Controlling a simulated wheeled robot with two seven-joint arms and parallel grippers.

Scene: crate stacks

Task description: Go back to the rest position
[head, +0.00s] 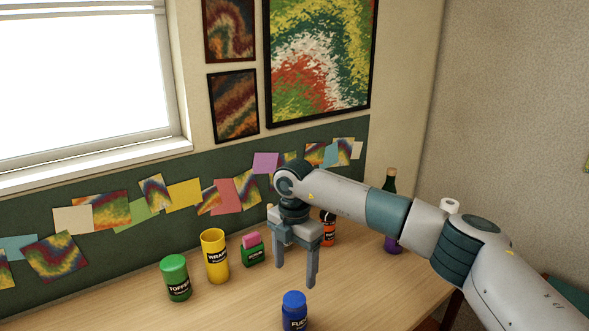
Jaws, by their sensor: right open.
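My right gripper (296,268) hangs over the wooden table, pointing down. Its two fingers are apart with nothing between them. My right arm reaches in from the right side of the head view. A blue jar (295,312) stands on the table in front of the gripper, lower in the picture and apart from it. My left gripper does not show.
On the table (225,302) stand a green jar (177,280), a yellow canister (214,256), a small green box with a pink top (253,250), an orange-and-black bottle (328,230) and a dark green bottle (390,182). A purple item (392,244) is partly hidden by my arm.

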